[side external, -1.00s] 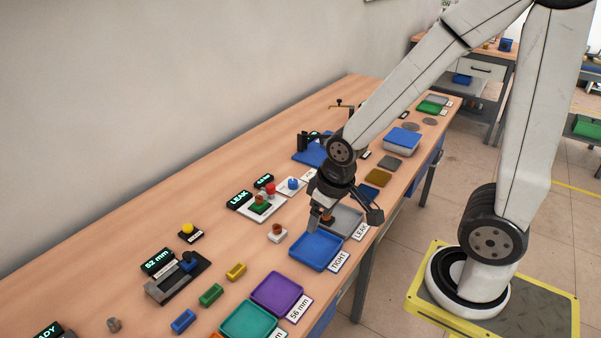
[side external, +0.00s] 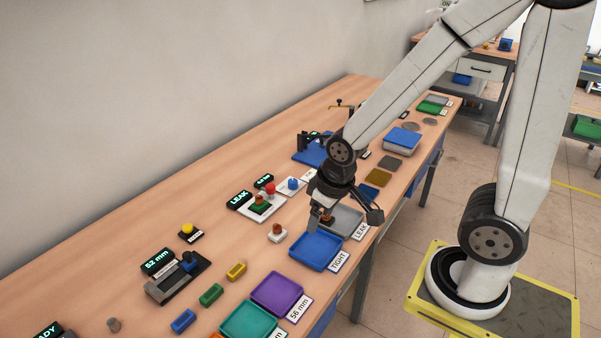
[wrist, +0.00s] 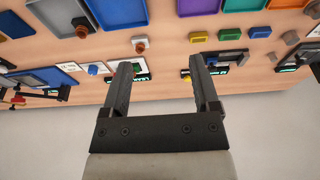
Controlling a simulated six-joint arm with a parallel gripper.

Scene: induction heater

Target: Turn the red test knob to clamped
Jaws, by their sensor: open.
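The red knob (side external: 270,188) stands on the white test station (side external: 262,206), beside a green fixture (side external: 260,203) that has a brown part on it. In the wrist view the station (wrist: 128,68) is partly hidden behind one finger, and I cannot make out the knob's setting. The display beside the station reads LEAK (side external: 239,199). My gripper (wrist: 160,62) is open, with nothing between its fingers. In the side view it is above the grey LEAK tray, to the right of the knob and apart from it.
A brown part (wrist: 80,27) lies in the grey tray (wrist: 52,19). A blue TIGHT tray (side external: 316,251) is in front of it. A blue knob (side external: 293,184) stands just behind the red one. Another brown part on a white base (side external: 277,232) stands between station and trays.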

